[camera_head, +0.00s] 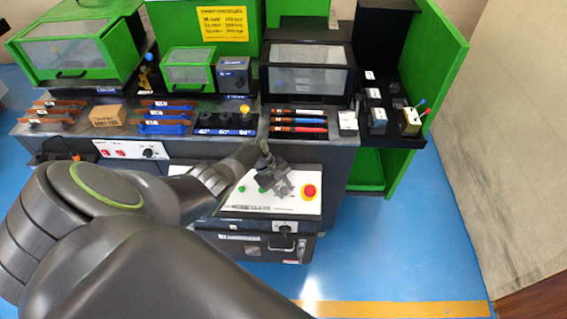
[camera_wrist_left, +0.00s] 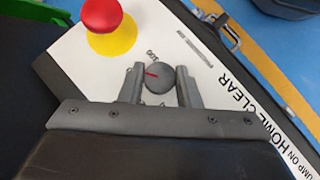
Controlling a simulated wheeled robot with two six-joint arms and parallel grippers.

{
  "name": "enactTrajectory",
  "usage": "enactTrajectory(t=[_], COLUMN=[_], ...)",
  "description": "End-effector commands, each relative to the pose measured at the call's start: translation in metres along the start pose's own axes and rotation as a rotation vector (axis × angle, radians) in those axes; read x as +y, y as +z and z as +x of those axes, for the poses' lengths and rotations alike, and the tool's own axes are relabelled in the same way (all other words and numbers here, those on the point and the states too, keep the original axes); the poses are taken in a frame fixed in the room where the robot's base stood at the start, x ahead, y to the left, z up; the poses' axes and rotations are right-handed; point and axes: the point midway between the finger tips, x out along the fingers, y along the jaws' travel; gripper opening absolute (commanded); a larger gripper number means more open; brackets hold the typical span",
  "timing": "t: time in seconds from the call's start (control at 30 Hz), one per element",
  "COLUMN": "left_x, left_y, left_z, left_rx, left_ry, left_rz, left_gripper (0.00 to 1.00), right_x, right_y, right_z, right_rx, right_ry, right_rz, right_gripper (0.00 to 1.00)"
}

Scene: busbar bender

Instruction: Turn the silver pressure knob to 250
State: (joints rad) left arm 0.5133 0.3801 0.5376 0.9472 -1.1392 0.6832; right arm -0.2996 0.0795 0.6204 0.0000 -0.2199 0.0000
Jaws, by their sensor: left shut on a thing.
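The pressure knob (camera_wrist_left: 159,78) is a round grey knob with a red pointer line, on a white control panel (camera_wrist_left: 80,60). It sits between the two fingers of my left gripper (camera_wrist_left: 160,84), which is shut on it. The red line points to the left in the left wrist view. In the head view my left gripper (camera_head: 276,182) is over the white panel and hides the knob. My right gripper is not in view.
A red emergency stop (camera_head: 309,192) on a yellow ring is close to the gripper; it also shows in the left wrist view (camera_wrist_left: 101,14). A black drawer unit (camera_head: 262,248) is below. Red, blue and black tools (camera_head: 298,121) lie on the bench. Blue floor is free at right.

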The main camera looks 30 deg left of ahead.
Motion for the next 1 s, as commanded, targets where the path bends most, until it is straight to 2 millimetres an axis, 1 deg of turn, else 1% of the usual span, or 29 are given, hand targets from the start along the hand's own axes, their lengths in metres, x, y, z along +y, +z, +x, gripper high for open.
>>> enactTrajectory(t=[0.03, 0.2, 0.23, 0.4, 0.67, 0.77, 0.87, 1.0], left_x=[0.0, 0.0, 0.0, 0.0, 0.001, 0.001, 0.001, 0.001], left_y=[-0.005, -0.005, -0.005, -0.003, -0.002, -0.002, -0.001, -0.002], left_z=[-0.004, -0.004, -0.004, -0.003, -0.002, -0.007, -0.018, -0.044], left_rx=[0.012, 0.012, 0.012, 0.008, 0.005, 0.005, 0.005, 0.006], left_ry=[-0.001, 0.001, 0.001, 0.001, 0.002, 0.003, 0.003, 0.003], left_rz=[0.0, 0.0, 0.0, 0.0, 0.0, 0.0, -0.001, 0.0], left_gripper=[0.07, 0.07, 0.31, 0.52, 0.52, 0.52, 0.52, 0.52], right_x=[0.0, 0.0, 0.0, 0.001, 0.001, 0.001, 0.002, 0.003], right_y=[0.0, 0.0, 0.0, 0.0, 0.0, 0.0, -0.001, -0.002], right_z=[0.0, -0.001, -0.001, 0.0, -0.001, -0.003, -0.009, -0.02], right_rx=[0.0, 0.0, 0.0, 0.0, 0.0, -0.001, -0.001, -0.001], right_ry=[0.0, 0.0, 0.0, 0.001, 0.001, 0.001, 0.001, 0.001], right_rz=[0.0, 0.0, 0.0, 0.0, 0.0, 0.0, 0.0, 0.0], right_gripper=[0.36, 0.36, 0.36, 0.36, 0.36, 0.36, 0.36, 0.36])
